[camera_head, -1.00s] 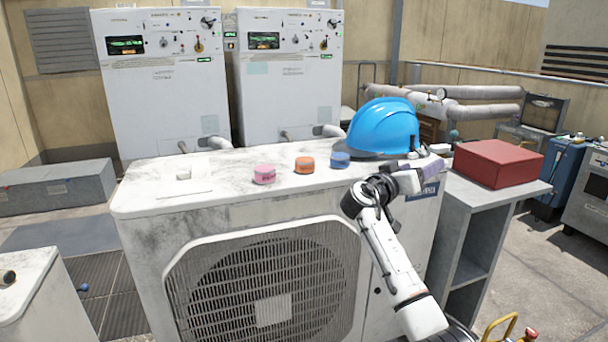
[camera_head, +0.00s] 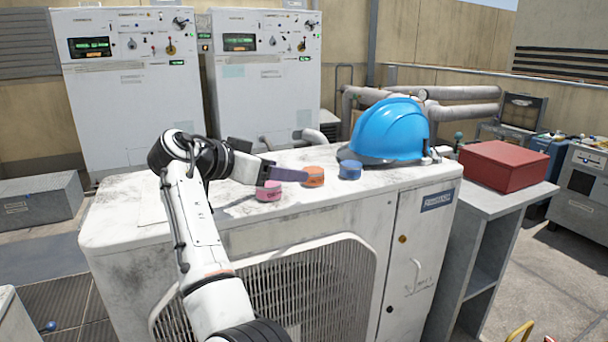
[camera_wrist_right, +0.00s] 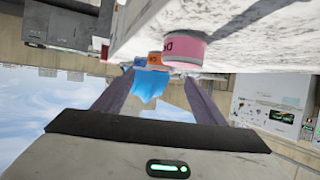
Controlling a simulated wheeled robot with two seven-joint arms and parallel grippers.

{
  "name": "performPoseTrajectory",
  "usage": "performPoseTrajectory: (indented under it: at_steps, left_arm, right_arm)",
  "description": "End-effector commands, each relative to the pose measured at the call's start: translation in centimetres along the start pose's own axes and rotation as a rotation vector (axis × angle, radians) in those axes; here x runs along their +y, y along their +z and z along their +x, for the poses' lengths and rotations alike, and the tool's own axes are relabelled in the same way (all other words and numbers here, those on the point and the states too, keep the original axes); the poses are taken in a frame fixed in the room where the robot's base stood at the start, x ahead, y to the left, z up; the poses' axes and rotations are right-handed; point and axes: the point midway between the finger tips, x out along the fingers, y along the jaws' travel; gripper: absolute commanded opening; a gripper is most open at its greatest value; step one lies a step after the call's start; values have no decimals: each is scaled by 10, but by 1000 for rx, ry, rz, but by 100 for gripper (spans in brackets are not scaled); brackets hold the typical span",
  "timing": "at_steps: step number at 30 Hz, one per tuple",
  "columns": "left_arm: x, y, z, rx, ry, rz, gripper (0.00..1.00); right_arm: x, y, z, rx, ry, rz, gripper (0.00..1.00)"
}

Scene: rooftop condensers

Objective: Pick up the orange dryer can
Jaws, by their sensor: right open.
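The orange dryer can (camera_head: 314,177) is a short round can standing on the white condenser top, between a pink can (camera_head: 268,191) and a blue can (camera_head: 350,171). My right gripper (camera_head: 302,174) is open. It reaches in from the left, its purple fingers passing behind the pink can, tips close to the orange can. I cannot tell whether they touch it. In the right wrist view, which is upside down, the orange can (camera_wrist_right: 156,58) shows beyond the open fingers, with the pink can (camera_wrist_right: 184,48) nearer and to the side. My left gripper is not in view.
A blue hard hat (camera_head: 392,130) sits right of the cans on the condenser top (camera_head: 225,217). A red box (camera_head: 503,164) stands on a grey side table farther right. Two tall white control cabinets (camera_head: 132,90) stand behind.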

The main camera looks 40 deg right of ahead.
Motion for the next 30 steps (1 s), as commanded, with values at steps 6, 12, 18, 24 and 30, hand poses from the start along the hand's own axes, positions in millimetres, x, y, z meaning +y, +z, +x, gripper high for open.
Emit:
performPoseTrajectory:
  at_steps: [6,12,18,24,30]
  left_arm:
    - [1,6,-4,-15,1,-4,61]
    - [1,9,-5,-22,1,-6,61]
    - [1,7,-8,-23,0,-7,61]
    - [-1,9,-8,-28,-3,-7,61]
    - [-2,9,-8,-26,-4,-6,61]
  right_arm:
    - [0,0,34,0,2,-3,65]
    - [0,1,49,0,0,-3,65]
    - [0,3,78,-1,1,-2,65]
    - [0,4,96,0,-1,-2,65]
    - [0,4,97,0,-1,-2,65]
